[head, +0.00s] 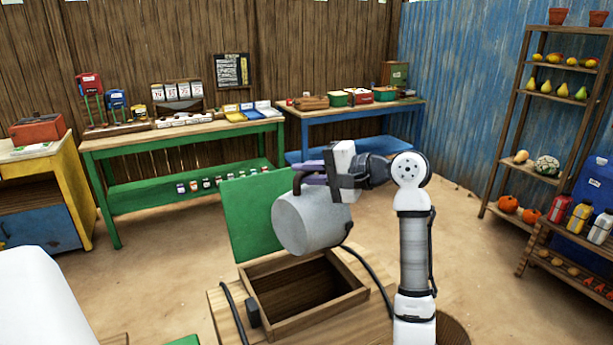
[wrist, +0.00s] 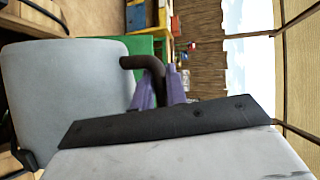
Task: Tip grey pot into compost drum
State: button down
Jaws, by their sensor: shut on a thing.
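The grey pot (head: 312,222) hangs tilted on its side in the air in the head view. It is above an open wooden box (head: 284,324) with a raised green lid (head: 248,205). My gripper (head: 312,172), with purple fingers, is shut on the pot's dark handle at the pot's upper side. In the wrist view the pot (wrist: 65,95) fills the left, with its handle (wrist: 150,65) between my fingers (wrist: 162,92). The pot's inside is not visible. I cannot tell for certain which thing is the compost drum; a brown round surface (head: 455,330) shows at the bottom right.
A green table (head: 180,140) and a blue table (head: 345,112) with goods stand along the back wall. A tall shelf (head: 535,120) with fruit is at the right. A yellow cabinet (head: 75,190) is at the left. Bare floor lies between them.

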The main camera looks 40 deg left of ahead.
notch_tip(320, 180, up, 2)
jog(key=n+t+h, duration=0.1)
jog(key=n+t, duration=0.1)
jog(key=n, duration=0.1)
jog(key=shift+s, duration=0.1)
jog(key=n+t, duration=0.1)
jog(key=r+n+t+h, duration=0.1)
jog(key=n, duration=0.1)
jog(key=shift+r, duration=0.15)
jog(key=r+n+t, duration=0.1)
jog(key=n+t, duration=0.1)
jog(key=r+n+t+b, duration=0.1)
jog(key=n+t, duration=0.1)
jog(key=shift+h+b, duration=0.3)
jog(key=shift+r+n+t, duration=0.55)
jog(key=shift+n+t, duration=0.15)
jog(key=shift+n, duration=0.3)
